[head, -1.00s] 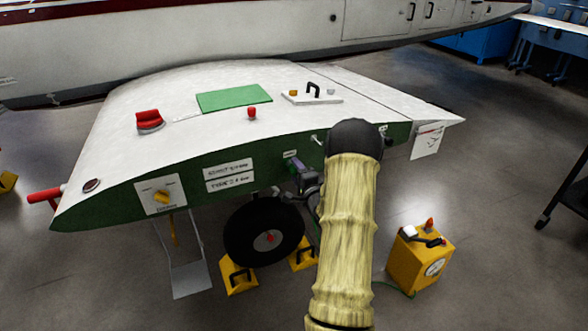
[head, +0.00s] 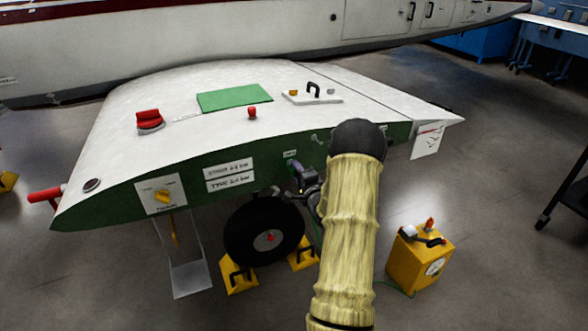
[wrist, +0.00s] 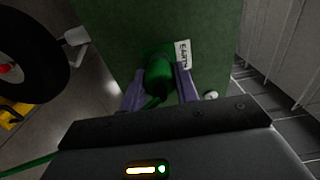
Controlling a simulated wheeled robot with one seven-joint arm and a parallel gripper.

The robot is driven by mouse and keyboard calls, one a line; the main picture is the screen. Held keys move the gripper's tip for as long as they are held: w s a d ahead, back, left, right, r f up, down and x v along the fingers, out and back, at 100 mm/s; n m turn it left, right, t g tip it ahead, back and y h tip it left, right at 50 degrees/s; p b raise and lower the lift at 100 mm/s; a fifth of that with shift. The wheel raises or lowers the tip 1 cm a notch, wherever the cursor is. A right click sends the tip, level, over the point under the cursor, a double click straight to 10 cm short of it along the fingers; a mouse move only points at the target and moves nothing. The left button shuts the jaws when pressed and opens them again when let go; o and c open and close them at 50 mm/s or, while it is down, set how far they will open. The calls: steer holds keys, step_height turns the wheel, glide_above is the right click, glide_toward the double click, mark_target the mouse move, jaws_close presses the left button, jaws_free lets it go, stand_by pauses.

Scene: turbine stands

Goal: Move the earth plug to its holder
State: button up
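The green earth plug (wrist: 159,76) sits at the dark green wing-edge panel, beside the white "EARTH" label (wrist: 183,55). In the head view the plug (head: 291,165) is small and partly hidden by my gripper. My gripper (wrist: 161,82) has its two purple fingers on either side of the plug, with little or no visible gap. I cannot tell whether the fingers press on it. In the head view my gripper (head: 297,172) is at the panel, left of my sleeved forearm. A green cord runs from the plug down to the left. I cannot identify the plug's holder.
A black wheel (head: 240,248) with yellow chocks (head: 239,280) stands below the wing. A yellow box (head: 408,274) with a gauge stands on the floor at the right. A knob panel (head: 152,207) is on the left of the wing edge. Open floor lies right of the yellow box.

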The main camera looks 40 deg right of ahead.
jaws_close()
steer(key=shift+s, duration=0.25)
steer(key=shift+s+a, duration=0.1)
steer(key=shift+s, duration=0.25)
steer(key=shift+v, duration=1.45)
